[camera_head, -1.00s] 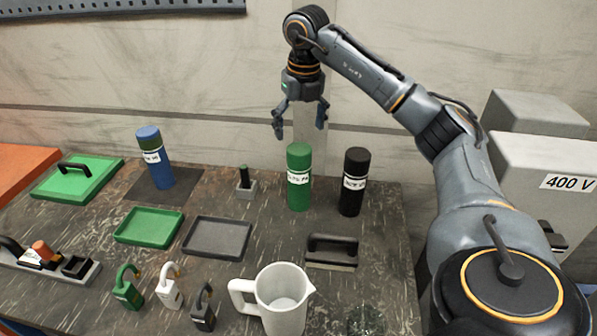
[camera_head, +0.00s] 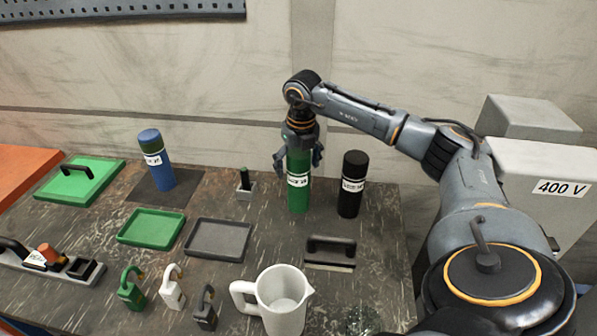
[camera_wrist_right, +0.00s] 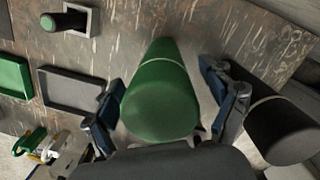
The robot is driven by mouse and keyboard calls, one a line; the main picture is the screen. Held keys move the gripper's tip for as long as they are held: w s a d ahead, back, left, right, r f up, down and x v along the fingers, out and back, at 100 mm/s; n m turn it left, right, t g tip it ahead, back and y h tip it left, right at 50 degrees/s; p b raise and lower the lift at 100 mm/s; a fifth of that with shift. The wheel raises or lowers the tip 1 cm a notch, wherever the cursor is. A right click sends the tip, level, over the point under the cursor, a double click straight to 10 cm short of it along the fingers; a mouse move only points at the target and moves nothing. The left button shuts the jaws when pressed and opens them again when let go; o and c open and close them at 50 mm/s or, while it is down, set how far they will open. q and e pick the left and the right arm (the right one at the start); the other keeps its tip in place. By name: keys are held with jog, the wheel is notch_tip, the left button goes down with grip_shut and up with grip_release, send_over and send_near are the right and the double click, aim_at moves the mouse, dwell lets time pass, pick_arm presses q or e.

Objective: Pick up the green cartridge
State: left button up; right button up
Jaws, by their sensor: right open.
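The green cartridge (camera_head: 298,190) stands upright on the table at the back, with a white label around its middle. In the right wrist view the green cartridge (camera_wrist_right: 160,95) lies between the two fingers. My right gripper (camera_head: 298,165) is open and has its fingers on either side of the cartridge's upper part. Its fingers also show in the right wrist view (camera_wrist_right: 165,105), with a gap on each side of the cartridge. The cartridge's top is hidden by the gripper in the head view. My left gripper is not in view.
A black cartridge (camera_head: 351,184) stands close on the right, near the right finger. A blue and green cartridge (camera_head: 156,160) stands at the left.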

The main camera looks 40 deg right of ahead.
jog(key=c, duration=1.5)
jog(key=shift+c, duration=0.6)
jog(key=shift+r, duration=0.15)
